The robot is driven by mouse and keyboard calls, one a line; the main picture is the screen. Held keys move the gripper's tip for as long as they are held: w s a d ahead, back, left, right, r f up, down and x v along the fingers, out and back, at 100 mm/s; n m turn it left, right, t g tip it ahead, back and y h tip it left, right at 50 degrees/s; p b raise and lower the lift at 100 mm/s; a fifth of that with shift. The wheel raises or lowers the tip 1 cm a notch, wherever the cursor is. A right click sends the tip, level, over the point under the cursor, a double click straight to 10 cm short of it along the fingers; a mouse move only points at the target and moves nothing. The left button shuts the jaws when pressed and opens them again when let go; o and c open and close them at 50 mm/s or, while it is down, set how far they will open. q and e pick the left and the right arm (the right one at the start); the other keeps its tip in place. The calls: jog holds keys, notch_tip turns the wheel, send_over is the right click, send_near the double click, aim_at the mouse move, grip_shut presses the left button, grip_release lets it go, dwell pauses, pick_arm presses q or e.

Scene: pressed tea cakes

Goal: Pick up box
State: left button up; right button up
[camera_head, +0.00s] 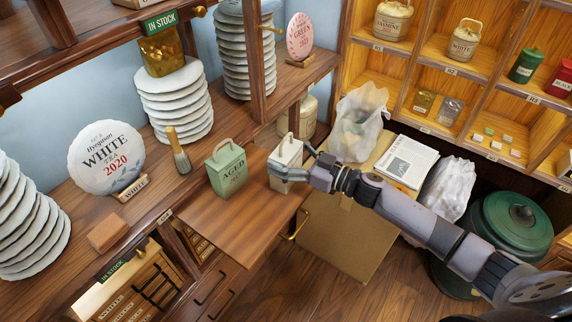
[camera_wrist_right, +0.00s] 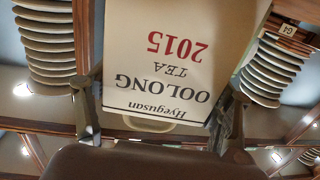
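A white tea box (camera_head: 288,152) with a handle on its lid is at the right end of the pull-out wooden board, held close above or resting on it; I cannot tell which. In the right wrist view the box (camera_wrist_right: 165,55) reads "Oolong Tea 2015", upside down. My right gripper (camera_head: 285,172) reaches it from the right. Its two fingers (camera_wrist_right: 165,110) lie against opposite sides of the box and look closed on it. A green "Aged" tea box (camera_head: 227,170) stands just left of it on the board. My left gripper is not in view.
The pull-out board (camera_head: 235,220) has free room in front. A brush (camera_head: 179,155), a white tea cake (camera_head: 105,157) and stacked cakes (camera_head: 175,100) stand to the left. A cardboard box (camera_head: 345,235), a plastic bag (camera_head: 358,125) and a green bin (camera_head: 510,225) are at the right.

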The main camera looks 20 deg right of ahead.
jog(key=c, duration=0.6)
jog(key=shift+r, duration=0.1)
notch_tip(320, 180, up, 20)
jog(key=shift+f+p, duration=0.1)
jog(key=shift+p, duration=0.7)
